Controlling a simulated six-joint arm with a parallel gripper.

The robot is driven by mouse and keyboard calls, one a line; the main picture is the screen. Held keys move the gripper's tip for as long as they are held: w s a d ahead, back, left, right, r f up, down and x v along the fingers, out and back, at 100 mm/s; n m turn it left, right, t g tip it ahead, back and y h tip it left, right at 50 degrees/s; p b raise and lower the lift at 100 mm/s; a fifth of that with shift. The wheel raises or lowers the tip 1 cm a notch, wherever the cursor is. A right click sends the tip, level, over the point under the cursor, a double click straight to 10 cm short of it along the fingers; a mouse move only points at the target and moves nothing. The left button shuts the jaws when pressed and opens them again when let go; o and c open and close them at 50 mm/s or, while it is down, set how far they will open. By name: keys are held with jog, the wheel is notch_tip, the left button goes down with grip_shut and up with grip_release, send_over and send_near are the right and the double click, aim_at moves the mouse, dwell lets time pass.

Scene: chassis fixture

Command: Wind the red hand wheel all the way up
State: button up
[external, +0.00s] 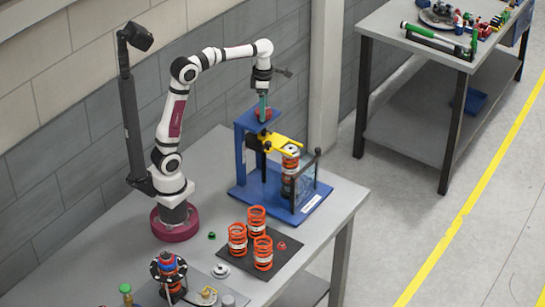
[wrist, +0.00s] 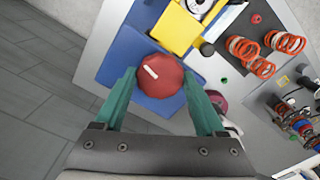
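The red hand wheel (wrist: 164,82) is on top of the blue fixture (external: 246,184); in the wrist view it is faceted, with a white mark on its top. In the external view the wheel (external: 264,114) is partly covered by my fingers. My gripper (wrist: 160,92) points down over it, with its two green fingers apart on either side of the wheel. A small gap seems to show beside the wheel, so I see no firm grip. The yellow arm (external: 283,141) of the fixture sits below the wheel, above an orange spring on a strut (external: 290,165).
Three orange springs (external: 257,218) stand on a dark mat to the front. A clear guard (external: 306,180) stands at the fixture's right side. A strut assembly (external: 169,269) and small parts are at the table's front left. A second bench (external: 420,110) stands apart at the right.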

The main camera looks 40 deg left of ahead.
jog(key=o, duration=0.3)
